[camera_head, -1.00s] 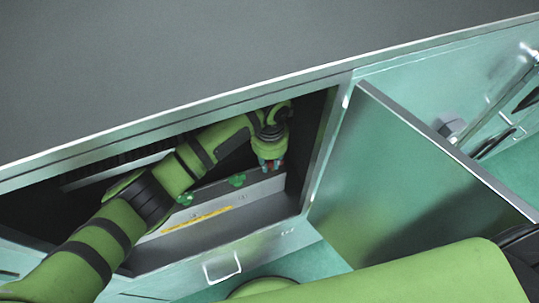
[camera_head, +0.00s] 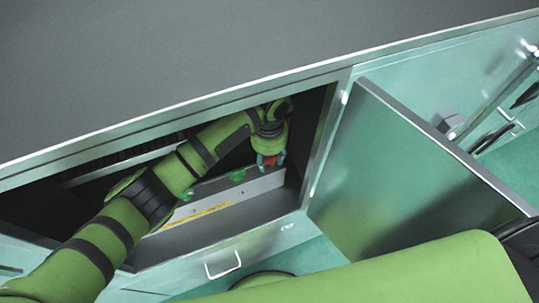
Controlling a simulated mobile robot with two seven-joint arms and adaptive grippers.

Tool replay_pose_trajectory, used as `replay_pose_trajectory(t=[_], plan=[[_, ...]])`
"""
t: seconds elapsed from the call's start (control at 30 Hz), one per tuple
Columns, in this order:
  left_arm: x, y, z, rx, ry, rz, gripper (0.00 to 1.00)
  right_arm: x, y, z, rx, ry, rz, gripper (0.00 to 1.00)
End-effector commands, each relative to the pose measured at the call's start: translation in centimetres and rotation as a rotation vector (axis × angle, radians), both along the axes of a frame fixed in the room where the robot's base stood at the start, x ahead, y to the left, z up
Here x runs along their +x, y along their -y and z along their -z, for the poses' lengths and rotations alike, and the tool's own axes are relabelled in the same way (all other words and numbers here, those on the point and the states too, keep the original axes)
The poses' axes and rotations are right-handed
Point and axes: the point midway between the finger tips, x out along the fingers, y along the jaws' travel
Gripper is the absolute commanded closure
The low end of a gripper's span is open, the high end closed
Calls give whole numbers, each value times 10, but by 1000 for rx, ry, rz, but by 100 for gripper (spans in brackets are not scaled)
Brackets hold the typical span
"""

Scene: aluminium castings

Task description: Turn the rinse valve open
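My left gripper (camera_head: 270,161) is inside the open cabinet, near its right end. Its two teal fingertips are on either side of a small red part, which looks like a valve handle (camera_head: 269,160). The gripper hides most of that part, and I cannot tell whether the fingers press on it. Two green knobs (camera_head: 237,176) and (camera_head: 187,194) sit to the left along the same pale panel (camera_head: 254,190). No readable label shows which one is the rinse valve. My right gripper is out of view; only its green arm crosses the lower right.
The cabinet's open door (camera_head: 400,170) stands to the right of the opening. A grey worktop (camera_head: 220,60) lies above the opening. A yellow strip (camera_head: 200,215) runs along the panel. A handle (camera_head: 223,265) is on the front below the opening.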

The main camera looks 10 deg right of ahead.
Motion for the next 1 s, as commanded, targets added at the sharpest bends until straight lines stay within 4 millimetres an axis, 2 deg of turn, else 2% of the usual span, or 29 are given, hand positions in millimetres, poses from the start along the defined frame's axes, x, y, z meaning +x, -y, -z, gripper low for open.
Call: replay_pose_trajectory(t=[0.27, 0.7, 1.0], plan=[[0, 1, -3, -3, 1, 3, 56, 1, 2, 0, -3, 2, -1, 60], [0, 0, -67, -4, 2, 2, 56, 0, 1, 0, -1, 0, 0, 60], [0, 0, -76, -2, 0, 0, 56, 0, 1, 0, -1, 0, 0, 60]])
